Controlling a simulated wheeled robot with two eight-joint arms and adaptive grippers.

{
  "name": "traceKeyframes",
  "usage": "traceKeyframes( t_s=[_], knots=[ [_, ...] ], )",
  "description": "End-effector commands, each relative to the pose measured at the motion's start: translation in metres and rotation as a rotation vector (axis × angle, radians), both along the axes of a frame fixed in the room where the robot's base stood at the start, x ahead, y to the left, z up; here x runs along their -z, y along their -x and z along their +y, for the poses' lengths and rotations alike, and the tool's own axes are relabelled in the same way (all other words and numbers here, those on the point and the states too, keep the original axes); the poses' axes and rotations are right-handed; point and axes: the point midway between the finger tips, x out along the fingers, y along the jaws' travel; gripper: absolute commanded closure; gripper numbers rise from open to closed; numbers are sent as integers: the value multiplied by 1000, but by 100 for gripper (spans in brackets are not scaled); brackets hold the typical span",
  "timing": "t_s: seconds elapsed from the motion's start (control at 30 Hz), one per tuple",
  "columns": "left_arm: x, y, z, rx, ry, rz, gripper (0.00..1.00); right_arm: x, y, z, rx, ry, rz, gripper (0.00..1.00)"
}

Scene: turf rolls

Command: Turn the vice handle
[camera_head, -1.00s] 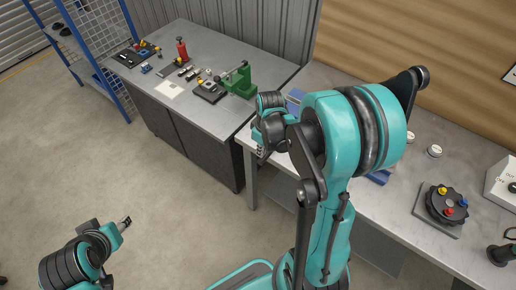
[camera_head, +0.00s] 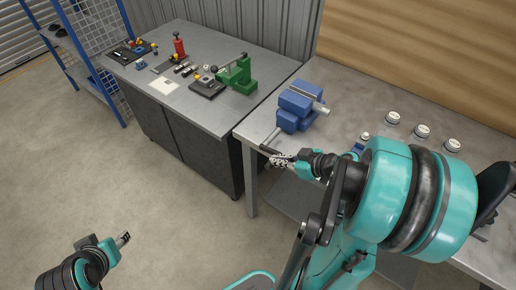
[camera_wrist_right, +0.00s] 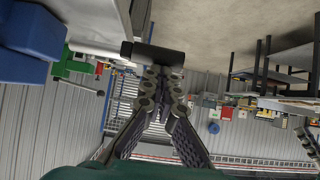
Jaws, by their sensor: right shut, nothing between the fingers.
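The blue vice (camera_head: 294,112) sits at the left end of the bench on the right. It also shows in the right wrist view as blue blocks (camera_wrist_right: 32,30) at upper left, with a pale rod (camera_wrist_right: 95,48) reaching right to a black bar (camera_wrist_right: 153,54), which looks like the handle. In the head view a dark bar (camera_head: 270,149) shows at the bench's front edge. My right gripper (camera_head: 274,160) is shut and empty beside that bar; its fingertips (camera_wrist_right: 162,78) look close to it, contact unclear. My left gripper (camera_head: 123,238) hangs over the floor at lower left, jaws unclear.
A grey bench (camera_head: 350,90) carries several white round pieces (camera_head: 422,131) right of the vice. Another table (camera_head: 200,50) at the back left holds a green device (camera_head: 238,78) and a red one (camera_head: 179,46). A blue shelf rack stands far left. Floor is clear.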

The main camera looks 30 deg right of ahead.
Motion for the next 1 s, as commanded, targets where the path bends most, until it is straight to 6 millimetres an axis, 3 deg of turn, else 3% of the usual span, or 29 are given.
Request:
traceKeyframes(
  t_s=[0.03, 0.3, 1.0],
  knots=[
    [18, 0, 0, 0, 0, 0, 57, 23, 9, -1, -1, 1, 1, 100],
    [46, 0, 0, 0, 0, 0, 57, 42, 12, 1, -9, 2, 8, 100],
    [58, 0, 0, 0, 0, 0, 57, 54, 12, 2, -12, 0, 9, 100]
  ],
)
